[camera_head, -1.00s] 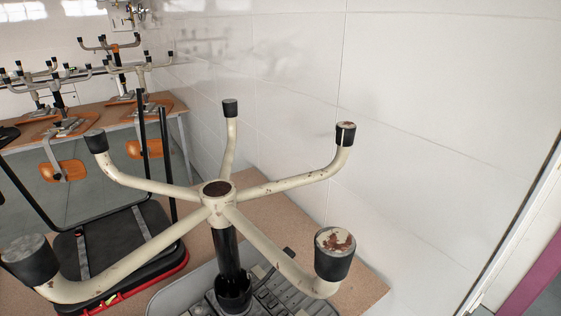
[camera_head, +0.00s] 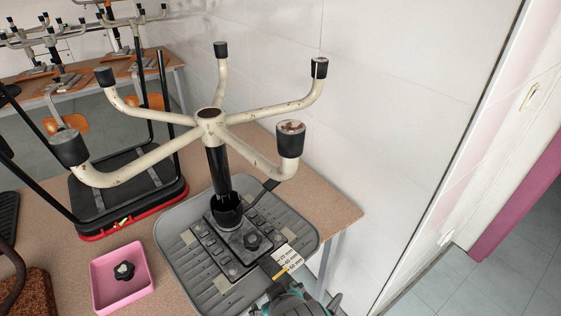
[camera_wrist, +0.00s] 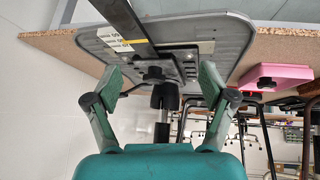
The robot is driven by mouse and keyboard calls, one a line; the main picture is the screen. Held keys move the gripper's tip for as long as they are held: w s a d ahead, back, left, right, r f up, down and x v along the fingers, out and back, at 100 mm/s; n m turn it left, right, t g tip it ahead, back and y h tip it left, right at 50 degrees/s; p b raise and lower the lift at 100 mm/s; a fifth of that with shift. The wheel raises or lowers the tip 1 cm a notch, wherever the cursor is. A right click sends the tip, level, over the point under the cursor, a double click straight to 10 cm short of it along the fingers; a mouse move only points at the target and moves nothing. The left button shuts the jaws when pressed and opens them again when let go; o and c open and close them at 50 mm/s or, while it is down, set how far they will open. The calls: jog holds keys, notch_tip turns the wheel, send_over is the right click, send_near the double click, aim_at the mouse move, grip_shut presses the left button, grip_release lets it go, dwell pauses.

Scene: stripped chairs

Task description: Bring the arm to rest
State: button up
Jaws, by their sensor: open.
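My gripper (camera_wrist: 160,84) is open in the wrist view, its two fingers spread with nothing between their tips. In that view a black knob (camera_wrist: 153,73) and the chair's mechanism plate show beyond the fingers; I cannot tell the gap. In the head view a teal and dark part of my arm shows at the bottom edge, in front of the upturned chair; the fingertips are not clear there. The chair has a cream star base (camera_head: 209,116) with black leg caps, on a black column (camera_head: 217,168) rising from a grey seat shell (camera_head: 178,243).
A pink tray (camera_head: 97,290) with a black knob (camera_head: 124,270) in it sits left of the seat shell on the speckled table (camera_head: 340,208). A white wall stands behind; clear floor (camera_head: 500,280) is at right.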

jog(key=s+d+f+m+t, duration=0.2)
jog(key=s+d+f+t, duration=0.2)
jog(key=s+d+f, duration=0.65)
jog(key=s+d+r+m+t+h, duration=0.1)
jog(key=s+d+r+m+t, duration=0.1)
jog(key=s, duration=0.7)
jog(key=s+d+r+m+t+h, duration=0.1)
jog(key=s+d+r+m+t, duration=0.1)
jog(key=s+d+r, duration=0.2)
jog(key=s+d, duration=0.3)
jog(key=s, duration=0.2)
jog(key=shift+r, duration=0.35)
